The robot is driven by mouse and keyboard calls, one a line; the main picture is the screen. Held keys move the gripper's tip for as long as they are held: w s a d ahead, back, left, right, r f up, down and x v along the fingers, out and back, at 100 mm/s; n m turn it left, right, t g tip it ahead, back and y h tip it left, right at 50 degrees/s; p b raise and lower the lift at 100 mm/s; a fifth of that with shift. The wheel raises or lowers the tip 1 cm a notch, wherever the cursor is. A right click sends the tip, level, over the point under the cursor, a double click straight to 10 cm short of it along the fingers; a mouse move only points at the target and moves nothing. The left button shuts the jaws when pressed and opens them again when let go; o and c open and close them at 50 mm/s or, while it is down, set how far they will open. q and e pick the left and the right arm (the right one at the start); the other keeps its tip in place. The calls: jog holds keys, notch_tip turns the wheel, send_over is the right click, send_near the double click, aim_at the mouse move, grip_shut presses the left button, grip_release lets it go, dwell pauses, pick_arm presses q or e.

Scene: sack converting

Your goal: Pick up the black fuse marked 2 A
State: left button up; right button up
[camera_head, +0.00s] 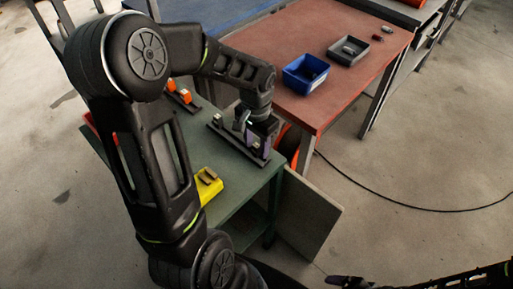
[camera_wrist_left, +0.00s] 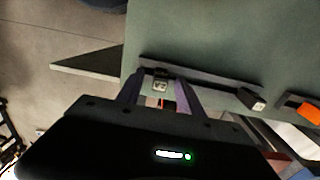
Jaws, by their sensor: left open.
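A dark strip-like rack (camera_head: 232,146) lies on the green table and also shows in the left wrist view (camera_wrist_left: 205,77). A small black fuse with a pale label (camera_wrist_left: 160,84) stands at one end of it, between the fingers of my left gripper (camera_wrist_left: 158,98). The fingers are open on both sides of the fuse; contact cannot be made out. Another black piece with a pale label (camera_wrist_left: 252,99) sits at the rack's other end. The markings are too small to read. My left gripper also shows in the head view (camera_head: 260,142), partly hiding that end of the rack.
Orange pieces (camera_head: 185,96) sit on a second rack behind. A yellow bin (camera_head: 207,186) holding something brown stands at the green table's front. A blue bin (camera_head: 294,81) and a grey tray (camera_head: 337,58) stand on the red table. A cable (camera_head: 400,207) lies on the floor.

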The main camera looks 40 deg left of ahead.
pick_arm(q)
jog(key=shift+f, duration=0.15)
jog(key=shift+c, duration=0.3)
grip_shut()
dwell(0.5)
